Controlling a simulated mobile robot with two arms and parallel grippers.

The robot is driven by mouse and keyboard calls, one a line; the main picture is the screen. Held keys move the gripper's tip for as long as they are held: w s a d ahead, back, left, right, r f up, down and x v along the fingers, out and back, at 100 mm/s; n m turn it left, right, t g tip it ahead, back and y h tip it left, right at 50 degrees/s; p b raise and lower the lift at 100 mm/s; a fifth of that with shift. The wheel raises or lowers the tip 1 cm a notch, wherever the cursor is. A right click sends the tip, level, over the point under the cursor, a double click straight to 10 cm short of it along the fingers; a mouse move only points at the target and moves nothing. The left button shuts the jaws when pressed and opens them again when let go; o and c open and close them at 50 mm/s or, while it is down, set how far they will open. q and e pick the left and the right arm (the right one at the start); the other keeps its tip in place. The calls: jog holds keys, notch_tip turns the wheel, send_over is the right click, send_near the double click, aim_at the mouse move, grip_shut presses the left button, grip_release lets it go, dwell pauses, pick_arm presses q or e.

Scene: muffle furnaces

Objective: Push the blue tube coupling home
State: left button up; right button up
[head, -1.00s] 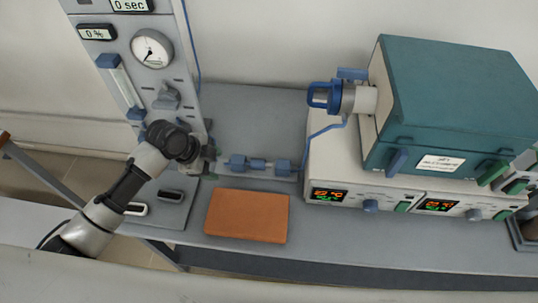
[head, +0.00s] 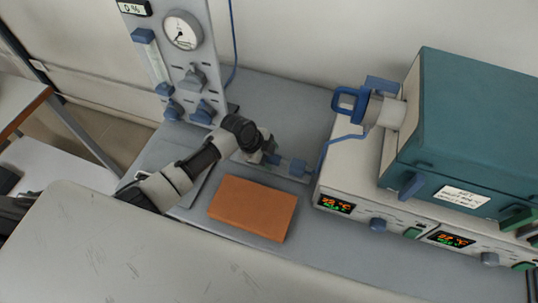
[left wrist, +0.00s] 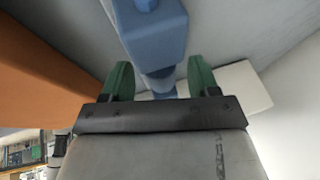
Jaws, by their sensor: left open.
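The blue tube coupling (head: 298,167) lies on a grey base on the bench, left of the furnace. A blue tube runs from it towards the furnace's end fitting. My left gripper (head: 267,152) is over the coupling's left end and hides that part in the head view. In the left wrist view the green fingertips (left wrist: 159,78) are open, one on each side of the coupling's narrower blue part. The larger blue block (left wrist: 152,32) lies just beyond the fingertips. I cannot tell whether the fingers touch the coupling. My right gripper is not in view.
An orange board (head: 252,207) lies in front of the coupling. The teal furnace (head: 470,125) on its control unit (head: 350,183) stands to the right. The gas panel (head: 180,65) with gauge and valves stands behind the arm. The bench behind the coupling is clear.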

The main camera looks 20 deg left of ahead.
aim_at(279, 159)
pick_arm(q)
jog(key=shift+d+f, duration=0.1)
jog(key=shift+f, duration=0.25)
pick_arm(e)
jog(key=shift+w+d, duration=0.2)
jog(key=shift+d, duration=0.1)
pick_arm(q)
jog(key=shift+c, duration=0.3)
jog(key=c, duration=0.5)
grip_shut()
jog(key=shift+d, duration=1.75)
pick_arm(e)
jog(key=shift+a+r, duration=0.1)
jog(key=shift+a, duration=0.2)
pick_arm(q)
jog(key=shift+o, duration=1.3)
grip_release()
jog(key=o, duration=0.3)
jog(key=shift+d, duration=0.1)
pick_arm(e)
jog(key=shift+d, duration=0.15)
pick_arm(q)
jog(key=shift+r, duration=0.1)
